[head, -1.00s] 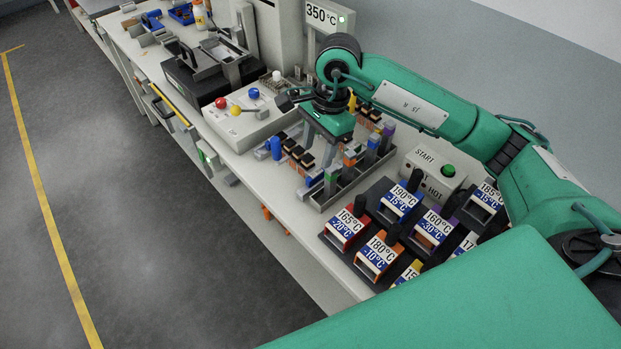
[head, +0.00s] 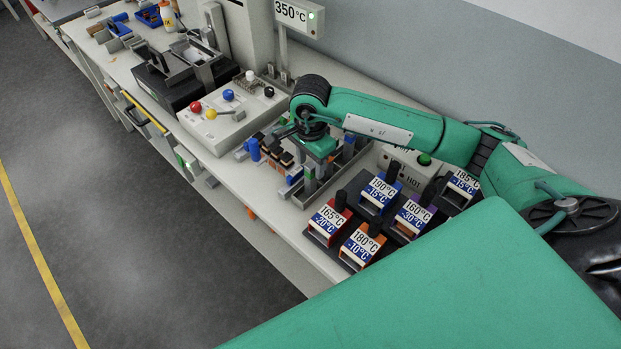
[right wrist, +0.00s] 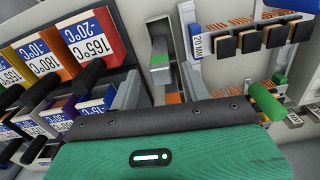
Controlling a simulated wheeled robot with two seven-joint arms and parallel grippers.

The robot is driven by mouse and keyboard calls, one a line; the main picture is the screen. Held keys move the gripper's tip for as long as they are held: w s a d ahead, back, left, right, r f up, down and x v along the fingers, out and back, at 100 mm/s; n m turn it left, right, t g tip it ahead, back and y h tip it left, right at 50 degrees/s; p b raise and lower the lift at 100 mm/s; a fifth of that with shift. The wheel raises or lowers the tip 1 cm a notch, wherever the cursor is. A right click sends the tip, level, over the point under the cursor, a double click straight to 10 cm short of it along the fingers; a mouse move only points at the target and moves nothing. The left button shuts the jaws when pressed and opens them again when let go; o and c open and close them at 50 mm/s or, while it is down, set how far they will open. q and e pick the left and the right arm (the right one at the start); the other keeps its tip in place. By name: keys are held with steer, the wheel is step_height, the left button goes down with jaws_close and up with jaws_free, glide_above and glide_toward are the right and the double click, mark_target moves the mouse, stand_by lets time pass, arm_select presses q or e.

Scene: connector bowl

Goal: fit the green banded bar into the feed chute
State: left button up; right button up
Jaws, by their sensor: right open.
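The green banded bar (right wrist: 159,60) is a grey upright bar with a green band near its top, in the right wrist view. In the head view its green band (head: 309,174) shows just under my right gripper (head: 308,170). The bar stands in the grey rack (head: 300,200). My right gripper is open and low over the rack. In the right wrist view its grey fingers (right wrist: 158,88) stand on either side of the bar, and nothing is held. I cannot pick out the feed chute with certainty. My left gripper is out of view.
Several temperature-labelled blocks with black handles, such as the red one (head: 328,222), stand right of the rack. A START box (head: 410,168) is behind them. The bench's front edge is close to the rack.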

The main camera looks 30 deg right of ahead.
mark_target(311, 182)
step_height(311, 182, down, 3)
steer(key=shift+f+p, duration=0.15)
steer(key=shift+p, duration=0.55)
steer(key=shift+f, duration=0.4)
steer(key=shift+c, duration=0.2)
steer(key=shift+w, duration=0.1)
jaws_close()
